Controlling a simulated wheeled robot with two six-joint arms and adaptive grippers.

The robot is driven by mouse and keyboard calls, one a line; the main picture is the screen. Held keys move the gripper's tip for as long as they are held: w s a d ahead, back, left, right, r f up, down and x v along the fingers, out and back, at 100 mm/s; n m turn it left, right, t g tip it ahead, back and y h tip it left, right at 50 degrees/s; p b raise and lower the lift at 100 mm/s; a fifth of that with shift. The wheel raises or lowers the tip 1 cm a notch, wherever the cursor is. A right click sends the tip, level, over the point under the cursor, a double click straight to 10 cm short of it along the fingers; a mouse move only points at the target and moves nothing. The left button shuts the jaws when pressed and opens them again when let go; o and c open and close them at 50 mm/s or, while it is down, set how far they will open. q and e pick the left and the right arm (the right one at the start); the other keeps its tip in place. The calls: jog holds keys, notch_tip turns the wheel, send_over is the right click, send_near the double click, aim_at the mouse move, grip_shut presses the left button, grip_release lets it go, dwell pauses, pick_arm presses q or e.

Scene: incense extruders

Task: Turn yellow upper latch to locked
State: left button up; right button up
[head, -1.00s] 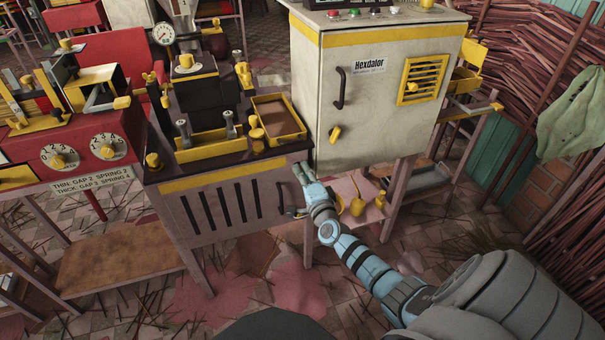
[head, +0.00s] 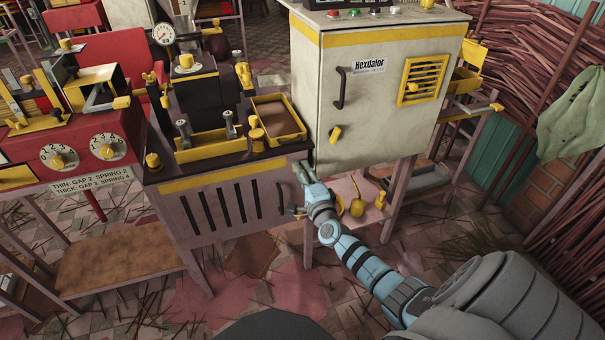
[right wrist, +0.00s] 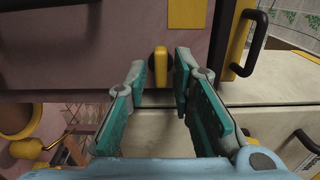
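A yellow latch (head: 335,134) sits on the front of the cream Hexdalor cabinet (head: 390,125), below its dark door handle (head: 340,88). My right gripper (head: 302,167) is beside the cabinet's lower left corner, in front of the pinkish machine (head: 225,205), lower than that latch. In the right wrist view the gripper (right wrist: 160,85) is open, its two teal-padded fingers apart. An upright yellow piece (right wrist: 160,66) shows in the gap between the fingertips; I cannot tell whether they touch it, or whether it is the same latch. My left gripper is out of view.
A dark handle (head: 282,198) is on the pinkish machine close to my gripper. A yellow oil can (head: 357,206) stands on the low shelf below the cabinet. A yellow tray (head: 278,118) lies on the machine top. The floor in front is strewn with sticks.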

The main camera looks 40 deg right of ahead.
jog(key=v, duration=1.2)
